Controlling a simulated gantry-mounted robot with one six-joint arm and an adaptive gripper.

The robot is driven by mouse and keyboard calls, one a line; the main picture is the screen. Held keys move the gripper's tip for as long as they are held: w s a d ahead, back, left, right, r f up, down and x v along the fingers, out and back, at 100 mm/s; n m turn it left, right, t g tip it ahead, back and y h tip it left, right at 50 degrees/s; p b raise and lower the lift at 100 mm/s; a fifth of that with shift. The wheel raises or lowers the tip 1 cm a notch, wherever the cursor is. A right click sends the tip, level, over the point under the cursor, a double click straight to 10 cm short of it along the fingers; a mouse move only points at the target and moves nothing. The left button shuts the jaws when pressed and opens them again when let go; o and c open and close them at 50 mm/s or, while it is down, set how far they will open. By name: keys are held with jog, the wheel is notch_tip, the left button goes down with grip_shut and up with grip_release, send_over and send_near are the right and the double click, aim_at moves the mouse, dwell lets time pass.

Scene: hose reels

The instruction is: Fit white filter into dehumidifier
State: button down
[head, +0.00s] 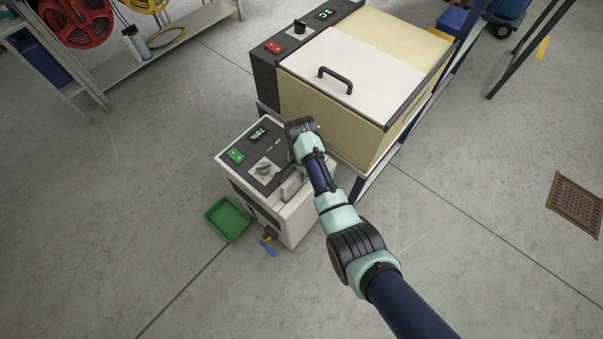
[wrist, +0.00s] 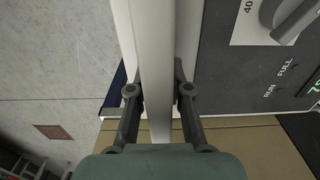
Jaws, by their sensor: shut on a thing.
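The dehumidifier (head: 298,222) is a white box on the floor with a dark top panel, a lit display, a green switch and a knob. My gripper (head: 292,182) is at the right part of its top, pointing down. In the wrist view, the fingers of my gripper (wrist: 160,95) are shut on a pale upright panel, the white filter (wrist: 160,60), seen edge-on. The filter stands close along the dehumidifier's edge, beside the control panel (wrist: 232,65). How deep the filter sits, and its lower part, are hidden.
A large cream chest (head: 350,60) with a black handle stands on a blue frame just behind the dehumidifier. A green tray (head: 228,218) and a brass tap with a blue lever (head: 267,243) are at its front. A floor grate (head: 577,203) lies right; floor around is open.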

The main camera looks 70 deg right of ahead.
jog(key=c, duration=1.1)
grip_release()
notch_tip(320, 180, up, 12)
jog(key=p, duration=0.6)
jog(key=shift+r, duration=0.15)
jog(key=shift+w, duration=0.1)
